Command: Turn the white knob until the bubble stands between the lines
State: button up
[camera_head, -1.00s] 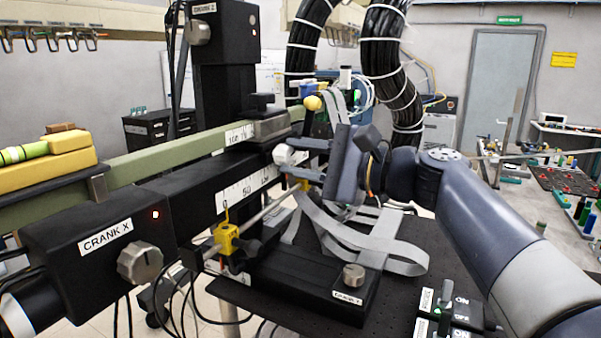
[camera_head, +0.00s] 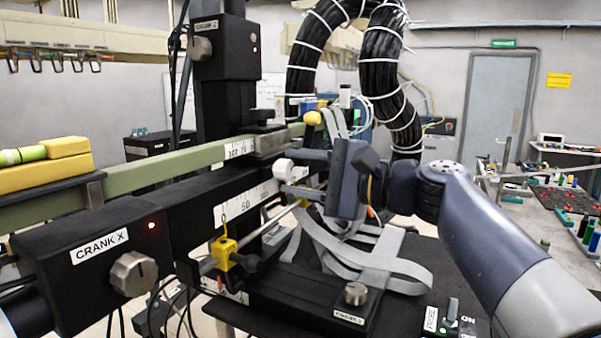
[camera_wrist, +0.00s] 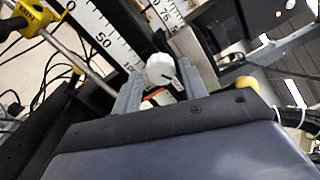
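The white knob (camera_head: 283,169) is left of my gripper (camera_head: 303,174) in the head view. In the wrist view the white knob (camera_wrist: 160,68), with a dark mark on its face, shows between the tips of my gripper (camera_wrist: 159,72). The two grey fingers stand apart, with a narrow gap seeming to show on each side of the knob; contact is not clear. A green vial (camera_head: 22,155) beside a yellow block (camera_head: 68,147) lies at the far left and looks like a spirit level. Its bubble and lines are too small to make out.
A yellow clamp (camera_head: 223,252) sits on a rod below the ruler scale (camera_head: 240,207). Grey ribbon cables (camera_head: 375,262) loop below my gripper. The CRANK X box (camera_head: 88,250) with its metal knob (camera_head: 133,273) stands at lower left. A yellow ball (camera_head: 313,118) is above the gripper.

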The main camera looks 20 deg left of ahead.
jog(key=shift+o, duration=1)
jog(key=d+b, duration=0.2)
jog(key=d, duration=0.8)
jog(key=shift+s+d, duration=0.4)
jog(key=shift+s, duration=0.05)
jog(key=shift+a, duration=0.1)
jog(key=a, duration=0.3)
jog(key=a+p, duration=0.1)
jog(key=a, duration=0.3)
jog(key=w+a+p, duration=0.1)
jog(key=a, duration=0.2)
jog(key=shift+a, duration=0.35)
jog(key=shift+d, duration=0.1)
